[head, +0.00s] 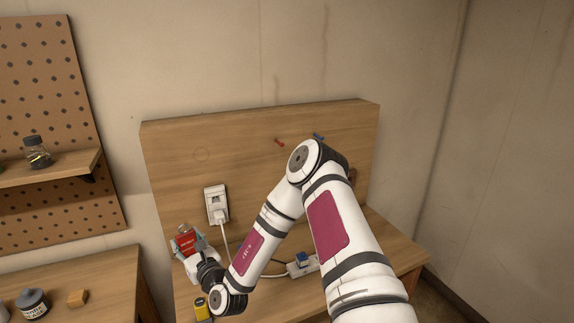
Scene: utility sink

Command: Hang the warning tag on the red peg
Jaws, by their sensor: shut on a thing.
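The red peg (280,142) sticks out bare from the upright wooden back panel, right of its middle. The warning tag (184,237), red with a pale part, is at the panel's lower left. My gripper (192,255) is shut on the tag from the near side, low and left of the red peg and well apart from it. The fingers and the tag's lower part overlap, so the exact grip is hard to see. Any hole in the tag is too small to make out.
A blue peg (319,136) is right of the red one, near my arm. A white outlet (217,204) with plug and cable is mounted right of the tag. A power strip (303,265) and a yellow item (202,309) are on the bench. The panel's upper left is clear.

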